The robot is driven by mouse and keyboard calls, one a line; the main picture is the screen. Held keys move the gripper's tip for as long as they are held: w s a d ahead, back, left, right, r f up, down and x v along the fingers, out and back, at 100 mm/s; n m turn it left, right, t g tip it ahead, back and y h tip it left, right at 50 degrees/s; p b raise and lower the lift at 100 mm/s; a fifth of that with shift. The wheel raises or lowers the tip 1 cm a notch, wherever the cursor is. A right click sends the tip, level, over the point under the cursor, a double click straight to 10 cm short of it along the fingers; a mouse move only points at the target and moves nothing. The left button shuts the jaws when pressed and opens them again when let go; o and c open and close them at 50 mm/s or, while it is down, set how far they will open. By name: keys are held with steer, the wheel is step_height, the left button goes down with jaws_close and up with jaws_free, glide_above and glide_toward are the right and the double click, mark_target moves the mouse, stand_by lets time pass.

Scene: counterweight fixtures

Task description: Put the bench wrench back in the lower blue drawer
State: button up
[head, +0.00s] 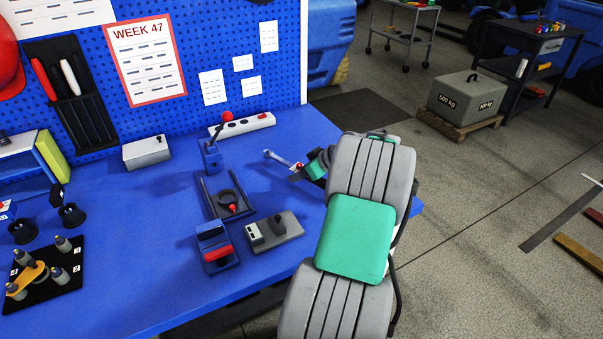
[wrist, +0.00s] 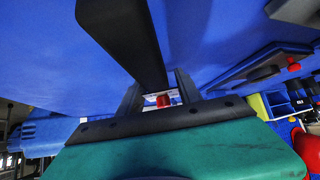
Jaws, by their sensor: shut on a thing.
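The bench wrench (head: 277,157) is silver, with its open end pointing left, above the right part of the blue bench. My gripper (head: 300,171) is shut on it; a small red part shows at the jaws. In the wrist view, my gripper (wrist: 162,98) has a red piece between its two dark fingers. Most of the wrench is hidden there. A long dark bar crosses the upper middle of that view, and I cannot tell what it is.
The blue bench (head: 130,235) holds a red-handled lever fixture (head: 211,155), a black-framed fixture (head: 225,195), a blue-and-red clamp (head: 215,250) and a grey switch plate (head: 274,230).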

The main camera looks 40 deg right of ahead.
jaws_close()
steer(key=shift+r, duration=0.15)
